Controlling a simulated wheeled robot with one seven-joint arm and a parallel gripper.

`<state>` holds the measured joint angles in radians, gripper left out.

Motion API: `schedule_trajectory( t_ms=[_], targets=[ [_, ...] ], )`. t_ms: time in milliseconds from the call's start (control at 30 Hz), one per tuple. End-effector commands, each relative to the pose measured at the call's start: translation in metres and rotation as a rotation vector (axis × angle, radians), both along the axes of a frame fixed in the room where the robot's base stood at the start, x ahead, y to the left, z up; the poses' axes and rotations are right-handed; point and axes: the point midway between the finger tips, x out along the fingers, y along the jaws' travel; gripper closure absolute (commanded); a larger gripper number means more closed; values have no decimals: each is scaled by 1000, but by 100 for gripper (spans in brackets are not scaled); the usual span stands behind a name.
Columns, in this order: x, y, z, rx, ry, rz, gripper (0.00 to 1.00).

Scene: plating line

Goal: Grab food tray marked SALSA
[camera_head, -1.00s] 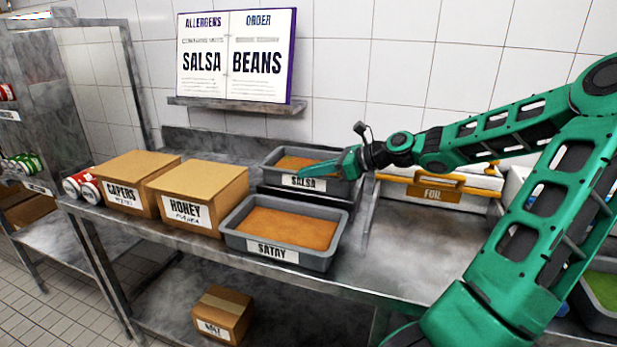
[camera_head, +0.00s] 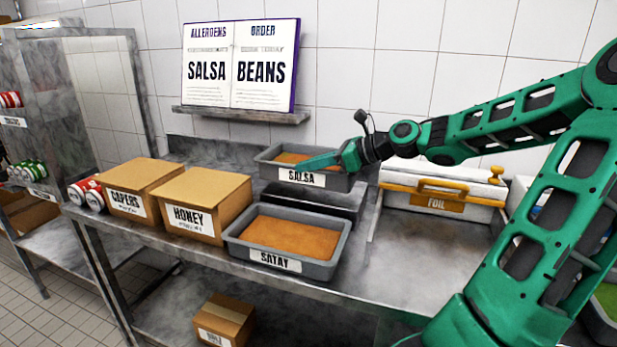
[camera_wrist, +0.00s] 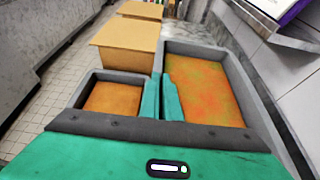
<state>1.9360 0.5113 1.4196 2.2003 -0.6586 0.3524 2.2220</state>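The grey food tray marked SALSA (camera_head: 268,170) holds orange food with greenish patches. It is raised above a dark stand (camera_head: 318,198) at the back of the steel counter, its label facing front. My gripper (camera_head: 312,163) reaches it from the right in the head view. In the wrist view, my gripper's green fingers (camera_wrist: 160,98) are close together on the near-left wall of the SALSA tray (camera_wrist: 200,48), pinching it. The gripped part of the wall is hidden by the fingers.
The SATAY tray (camera_head: 318,268) stands in front of the SALSA tray. HONEY (camera_head: 200,222) and CAPERS (camera_head: 122,205) boxes stand to the left. A FOIL box (camera_head: 470,208) stands to the right. A wall shelf (camera_head: 240,115) holds an open board reading SALSA and BEANS. Counter right of SATAY is clear.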

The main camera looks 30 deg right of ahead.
Motion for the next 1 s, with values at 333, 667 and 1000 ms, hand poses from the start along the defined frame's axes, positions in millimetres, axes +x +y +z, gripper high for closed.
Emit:
schedule_trajectory(
  t_ms=[333, 667, 1000],
  targets=[
    [-24, 43, 33, -3, -5, -7, 100],
    [-36, 67, 50, -1, -8, -4, 100],
    [-41, 77, 56, -1, -7, -3, 100]
  ],
)
